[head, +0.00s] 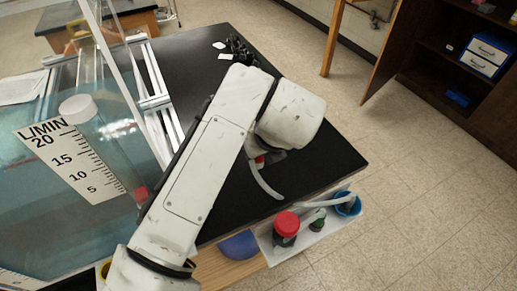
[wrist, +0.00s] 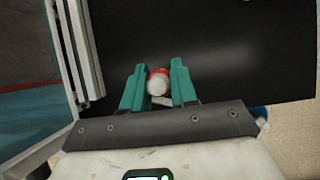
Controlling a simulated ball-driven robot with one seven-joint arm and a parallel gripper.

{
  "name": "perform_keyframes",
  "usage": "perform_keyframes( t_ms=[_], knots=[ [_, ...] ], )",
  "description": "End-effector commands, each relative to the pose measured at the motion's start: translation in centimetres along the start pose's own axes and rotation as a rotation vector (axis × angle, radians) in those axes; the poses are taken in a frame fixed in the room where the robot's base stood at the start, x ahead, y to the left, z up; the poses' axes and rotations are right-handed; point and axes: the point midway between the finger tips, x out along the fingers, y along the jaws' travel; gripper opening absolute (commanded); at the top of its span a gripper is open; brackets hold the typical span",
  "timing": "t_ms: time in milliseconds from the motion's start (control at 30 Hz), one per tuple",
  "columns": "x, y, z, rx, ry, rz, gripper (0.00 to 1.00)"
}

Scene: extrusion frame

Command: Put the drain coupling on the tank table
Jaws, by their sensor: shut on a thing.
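My gripper (wrist: 158,68) points down over the black top of the tank table (wrist: 240,45), its two teal fingers shut on a small white and red piece, which I take to be the drain coupling (wrist: 158,84). In the head view my arm hides most of the gripper; a bit of red (head: 260,159) shows below the wrist. A pale curved strip (head: 265,182) shows beside it, and I cannot tell what it belongs to. The tank table's black top (head: 325,165) also shows in the head view. I cannot tell whether the coupling touches the top.
A clear tank (head: 85,215) with blue water and metal frame bars (head: 155,103) stands at the left. A black pile (head: 238,50) lies at the back. A white bin (head: 310,232) with a red-lidded jar (head: 286,225) hangs at the front edge. The top's right part is clear.

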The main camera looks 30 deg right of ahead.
Motion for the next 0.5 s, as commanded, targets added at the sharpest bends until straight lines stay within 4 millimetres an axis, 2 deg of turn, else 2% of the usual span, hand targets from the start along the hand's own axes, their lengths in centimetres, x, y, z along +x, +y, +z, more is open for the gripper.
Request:
perform_keyframes(
  t_ms=[100, 400, 500],
  knots=[
    [1.7, -0.7, 0.2, 0.0, 0.001, -0.002, 0.0],
    [3.8, -1.5, 0.3, -0.001, 0.001, -0.001, 0.0],
    [5.0, -1.5, -0.3, -0.003, 0.002, -0.002, 0.0]
  ],
)
